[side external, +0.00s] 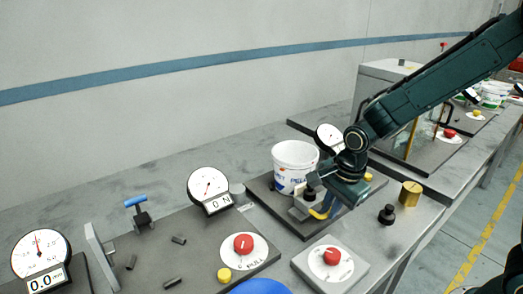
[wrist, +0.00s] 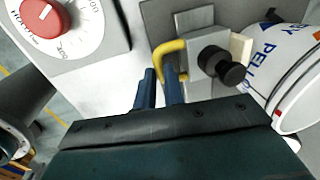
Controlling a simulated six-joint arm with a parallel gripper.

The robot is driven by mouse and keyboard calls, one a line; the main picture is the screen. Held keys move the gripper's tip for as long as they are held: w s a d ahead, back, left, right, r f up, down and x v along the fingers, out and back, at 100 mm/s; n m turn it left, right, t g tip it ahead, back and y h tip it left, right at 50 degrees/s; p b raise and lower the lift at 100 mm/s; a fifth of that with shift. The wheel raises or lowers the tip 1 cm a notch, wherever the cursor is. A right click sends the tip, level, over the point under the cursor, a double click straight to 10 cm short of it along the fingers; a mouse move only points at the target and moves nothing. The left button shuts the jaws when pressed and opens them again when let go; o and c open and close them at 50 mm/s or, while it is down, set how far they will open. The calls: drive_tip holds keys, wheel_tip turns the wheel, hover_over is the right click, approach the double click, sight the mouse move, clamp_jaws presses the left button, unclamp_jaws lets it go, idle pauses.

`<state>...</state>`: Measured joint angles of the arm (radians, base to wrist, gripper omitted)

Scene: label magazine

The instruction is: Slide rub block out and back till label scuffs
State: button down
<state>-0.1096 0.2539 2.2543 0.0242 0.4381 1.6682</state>
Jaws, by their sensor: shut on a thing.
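A white tub (side external: 296,158) with a blue-lettered label stands on a dark plate; it also shows at the right in the wrist view (wrist: 293,85). The rub block (side external: 303,205) is a grey block low beside the tub. In the wrist view the block (wrist: 210,55) has a pale pad on the tub side, close to the label; I cannot tell whether they touch. It carries a yellow handle (wrist: 168,49) and a black knob (wrist: 222,68). My gripper (wrist: 158,76) is shut on the yellow handle, which partly hides between its blue fingers. I see no clear scuff on the label.
A red knob on a white dial (side external: 331,257) sits on a grey box in front. A brass weight (side external: 411,194) and a black weight (side external: 387,214) stand right of the plate. A round gauge (side external: 329,137) stands behind my wrist. More gauges and fixtures fill the bench at left.

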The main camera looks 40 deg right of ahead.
drive_tip(key=c, duration=1.5)
unclamp_jaws()
drive_tip(key=shift+r, duration=0.15)
drive_tip(key=s+r, duration=0.1)
drive_tip(key=r, duration=0.8)
drive_tip(key=s+r, duration=0.1)
drive_tip(key=r, duration=0.3)
drive_tip(key=shift+s+r, duration=0.15)
drive_tip(key=shift+s, duration=0.2)
drive_tip(key=s+d+r+n+t, duration=0.1)
drive_tip(key=s+n, duration=0.4)
drive_tip(key=n, duration=0.1)
drive_tip(key=s+d+r+n+t, duration=0.1)
drive_tip(key=s+n, duration=0.4)
drive_tip(key=n, duration=0.1)
drive_tip(key=s+d+r+n+t, duration=0.1)
drive_tip(key=s+n, duration=0.5)
drive_tip(key=shift+d+r, duration=0.1)
drive_tip(key=shift+d, duration=0.1)
